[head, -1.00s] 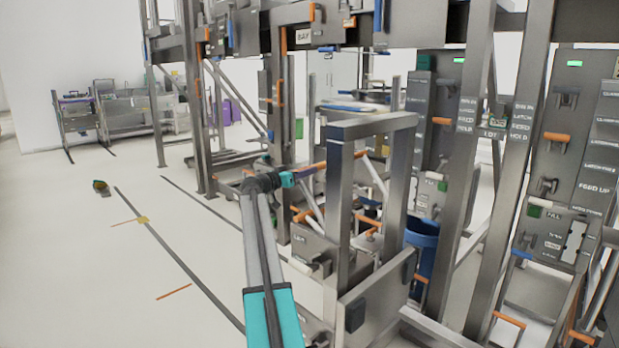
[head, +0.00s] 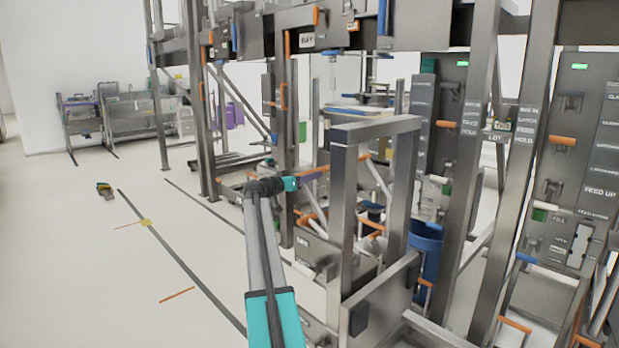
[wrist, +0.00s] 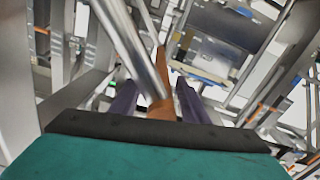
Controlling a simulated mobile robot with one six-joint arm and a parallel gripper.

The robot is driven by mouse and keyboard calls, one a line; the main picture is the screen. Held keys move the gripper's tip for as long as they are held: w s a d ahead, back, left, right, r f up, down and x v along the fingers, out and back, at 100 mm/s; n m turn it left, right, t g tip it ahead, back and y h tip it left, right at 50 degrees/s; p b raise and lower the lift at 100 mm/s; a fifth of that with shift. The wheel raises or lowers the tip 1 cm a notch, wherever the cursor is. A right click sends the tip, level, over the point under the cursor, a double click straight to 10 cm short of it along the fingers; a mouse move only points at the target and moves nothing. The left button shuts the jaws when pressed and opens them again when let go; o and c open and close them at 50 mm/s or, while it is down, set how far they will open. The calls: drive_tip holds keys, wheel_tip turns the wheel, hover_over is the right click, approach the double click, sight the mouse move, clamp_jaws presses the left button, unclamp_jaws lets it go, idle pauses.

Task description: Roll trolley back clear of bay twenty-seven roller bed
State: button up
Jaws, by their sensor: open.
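The grey metal frame (head: 344,215) that appears to be the trolley stands in front of me in the head view, with an upright hoop and a low front panel (head: 378,300). An orange handle bar (head: 362,156) shows just behind the near post. My gripper (head: 318,173) reaches to this bar from the left, and the post partly hides the place. In the wrist view its two purple fingers (wrist: 156,98) are apart, with the orange bar (wrist: 157,110) between them. I cannot tell whether they touch it. The roller bed is not clearly identifiable.
A blue bin (head: 427,262) stands behind the frame. Grey bay posts (head: 468,190) and labelled panels (head: 585,150) crowd the right. Open pale floor (head: 90,260) with dark and orange lines lies at the left, with a small object (head: 104,190) on it.

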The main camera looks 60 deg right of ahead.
drive_tip(key=v, duration=1.3)
drive_tip(key=shift+a, duration=0.35)
